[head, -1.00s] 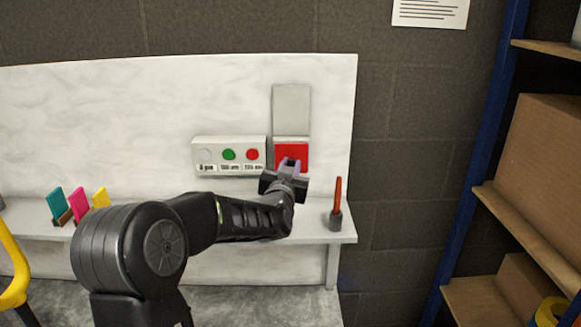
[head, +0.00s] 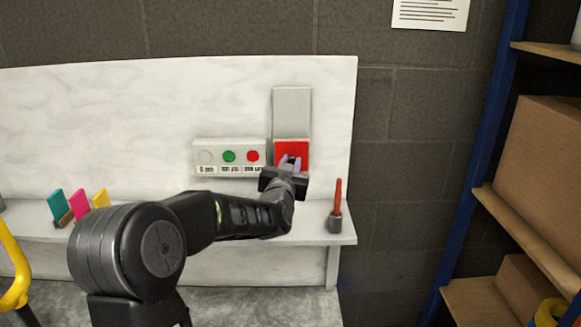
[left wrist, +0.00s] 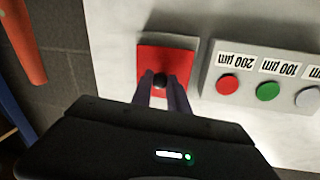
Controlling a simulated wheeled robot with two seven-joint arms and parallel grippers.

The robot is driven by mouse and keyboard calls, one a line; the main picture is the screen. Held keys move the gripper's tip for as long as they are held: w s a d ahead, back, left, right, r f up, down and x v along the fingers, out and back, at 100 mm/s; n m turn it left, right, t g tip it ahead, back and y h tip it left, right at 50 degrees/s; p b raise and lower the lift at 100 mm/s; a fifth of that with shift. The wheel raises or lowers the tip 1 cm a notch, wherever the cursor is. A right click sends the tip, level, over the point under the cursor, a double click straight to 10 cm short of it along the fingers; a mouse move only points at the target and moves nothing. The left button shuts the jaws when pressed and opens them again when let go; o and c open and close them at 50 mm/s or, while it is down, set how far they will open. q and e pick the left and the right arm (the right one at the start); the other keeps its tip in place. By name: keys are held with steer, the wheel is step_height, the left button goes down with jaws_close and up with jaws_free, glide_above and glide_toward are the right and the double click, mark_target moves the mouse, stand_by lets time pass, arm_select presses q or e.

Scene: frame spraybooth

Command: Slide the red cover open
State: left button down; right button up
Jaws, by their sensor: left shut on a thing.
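The red cover (head: 291,148) is a square plate on the white wall panel, at the lower end of a tall grey backing plate (head: 291,110). In the left wrist view the red cover (left wrist: 178,58) has a small dark knob (left wrist: 160,80) on it. My left gripper (head: 290,163) is at the cover's lower part, and in the left wrist view its two fingers (left wrist: 163,90) are closed on the knob. The fingers hide part of the cover and the knob's sides. My right gripper is in neither view.
Left of the cover is a grey box (head: 229,157) with grey, green and red round buttons and thickness labels. A red stick in a dark cup (head: 335,222) stands on the ledge at right. Coloured cards (head: 78,204) stand at left. A blue-post shelf (head: 490,110) is far right.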

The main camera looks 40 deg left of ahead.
arm_select(q)
step_height(320, 180, up, 7)
steer(key=p, duration=0.2)
steer(key=shift+p, duration=0.4)
steer(key=c, duration=1.3)
jaws_free()
steer(key=shift+f, duration=0.1)
steer(key=shift+s+d, duration=0.3)
steer(key=shift+s, duration=0.2)
steer(key=b, duration=0.2)
glide_toward(290, 142)
steer(key=shift+s+d+r, duration=0.3)
steer(key=shift+d+r, duration=0.15)
steer(key=shift+r, duration=0.15)
steer(key=shift+s+d+r, duration=0.3)
steer(key=shift+d+r, duration=0.1)
steer(key=shift+r, duration=0.2)
